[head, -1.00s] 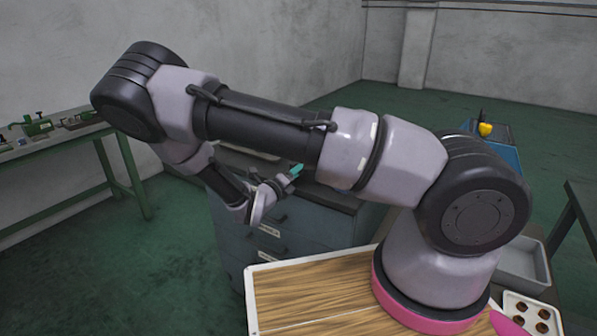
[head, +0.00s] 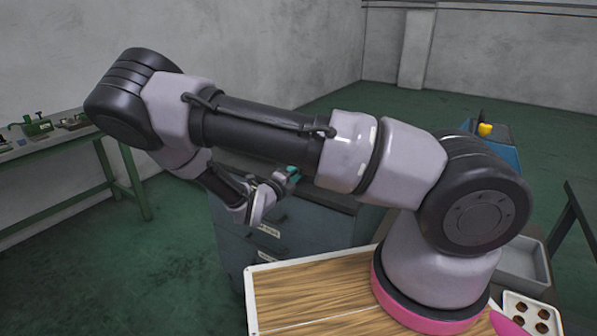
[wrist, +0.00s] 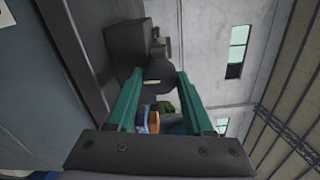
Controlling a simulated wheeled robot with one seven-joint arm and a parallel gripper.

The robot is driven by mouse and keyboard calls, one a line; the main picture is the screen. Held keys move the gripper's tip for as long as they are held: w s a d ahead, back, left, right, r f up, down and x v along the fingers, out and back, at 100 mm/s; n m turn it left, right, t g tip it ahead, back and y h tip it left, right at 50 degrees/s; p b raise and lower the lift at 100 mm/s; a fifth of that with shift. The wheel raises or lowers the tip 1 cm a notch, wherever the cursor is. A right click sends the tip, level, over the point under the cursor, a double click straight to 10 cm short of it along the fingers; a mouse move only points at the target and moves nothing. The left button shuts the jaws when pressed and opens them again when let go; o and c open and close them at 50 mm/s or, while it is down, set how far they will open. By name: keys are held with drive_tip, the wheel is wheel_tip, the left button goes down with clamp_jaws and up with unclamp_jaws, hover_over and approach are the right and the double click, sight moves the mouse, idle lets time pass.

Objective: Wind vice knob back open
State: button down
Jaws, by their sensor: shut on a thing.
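In the wrist view, my gripper (wrist: 158,72) has teal fingers shut on a dark round knob (wrist: 156,80). The knob stands out from a dark block, the vice body (wrist: 125,48), which lies up and left of the fingers. A shaft and another dark piece show just beyond the knob. In the head view, my gripper (head: 293,174) shows only as a bit of teal above the grey drawer cabinet (head: 240,240). My own arm hides the vice and knob there.
A green bench (head: 75,142) with small machines stands at the left wall. A wooden-topped surface (head: 300,297) lies at the front. A blue cart (head: 505,150) with a yellow item stands at the back right. Green floor is open between them.

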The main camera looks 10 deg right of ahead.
drive_tip(key=shift+c, duration=1.4)
unclamp_jaws()
drive_tip(key=shift+s+a, duration=0.1)
drive_tip(key=shift+a, duration=0.05)
drive_tip(key=v, duration=1)
drive_tip(key=shift+s+a, duration=0.2)
